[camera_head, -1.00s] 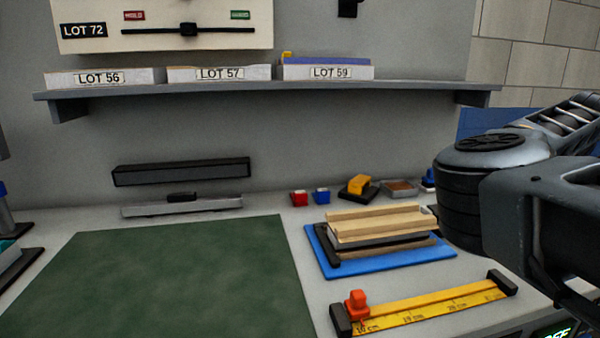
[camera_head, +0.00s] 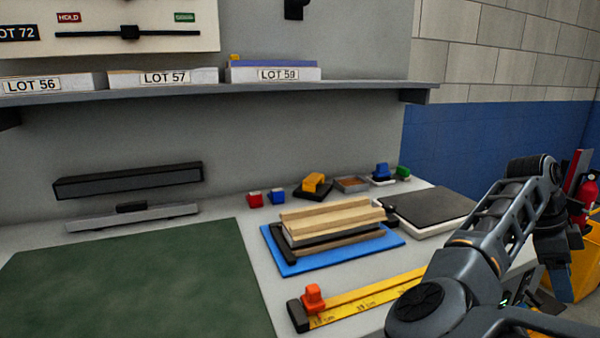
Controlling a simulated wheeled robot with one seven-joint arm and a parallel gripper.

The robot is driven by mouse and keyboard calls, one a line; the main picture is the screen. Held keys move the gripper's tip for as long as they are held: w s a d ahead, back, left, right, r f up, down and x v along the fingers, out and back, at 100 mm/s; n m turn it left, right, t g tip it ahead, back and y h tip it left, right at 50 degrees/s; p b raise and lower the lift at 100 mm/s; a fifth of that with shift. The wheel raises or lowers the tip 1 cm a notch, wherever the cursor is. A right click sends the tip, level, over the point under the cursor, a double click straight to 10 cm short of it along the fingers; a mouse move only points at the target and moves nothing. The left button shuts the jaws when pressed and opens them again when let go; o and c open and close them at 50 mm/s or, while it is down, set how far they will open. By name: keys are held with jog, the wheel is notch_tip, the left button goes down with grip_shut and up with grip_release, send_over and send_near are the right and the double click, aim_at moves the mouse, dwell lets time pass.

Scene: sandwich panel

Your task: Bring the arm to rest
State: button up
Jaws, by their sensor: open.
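My arm (camera_head: 505,215) stands at the right of the head view, bent with its elbow high and its far end hanging down. My gripper (camera_head: 556,290) is at that lower end, beyond the right side of the bench. It is small and partly hidden by my own arm links. It is open, and I see nothing held in it.
A blue mat (camera_head: 290,264) bears stacked wooden strips (camera_head: 325,218). A yellow ruler (camera_head: 370,298) with an orange slider (camera_head: 313,298) lies in front, partly behind my arm. A dark-topped plate (camera_head: 430,207) lies near the bench's right end. A yellow bin (camera_head: 580,262) and a red extinguisher (camera_head: 586,192) stand at far right. The green mat (camera_head: 140,285) is clear.

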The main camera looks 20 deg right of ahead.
jog(key=s+d+r+m+g+h, duration=0.1)
jog(key=s+d+r+g+h, duration=0.2)
jog(key=s, duration=0.4)
jog(key=s+d+r+m+g+h, duration=0.25)
jog(key=s+g+h, duration=0.2)
jog(key=s, duration=0.25)
jog(key=a+r+n+t+h+p, duration=0.1)
jog(key=a+r+n+t+h, duration=0.2)
jog(key=a+r+n+h, duration=0.7)
jog(key=w+a+f+n+t+y+p, duration=0.1)
jog(key=a+f+n+t+y, duration=0.35)
jog(key=a+n+t, duration=0.85)
jog(key=a+f+n+t+y, duration=0.4)
jog(key=n+t, duration=0.4)
jog(key=t, duration=1)
jog(key=s+a+f+n+g+y, duration=0.1)
jog(key=s+a+f+g+y, duration=0.2)
jog(key=s+a+y, duration=0.3)
jog(key=s+a+f+n+g+y, duration=0.1)
jog(key=s+a+f+g+y, duration=0.3)
jog(key=s+a, duration=0.4)
jog(key=a+f+y+p, duration=0.1)
jog(key=a+y, duration=0.1)
jog(key=a, duration=0.2)
jog(key=shift+a, duration=0.4)
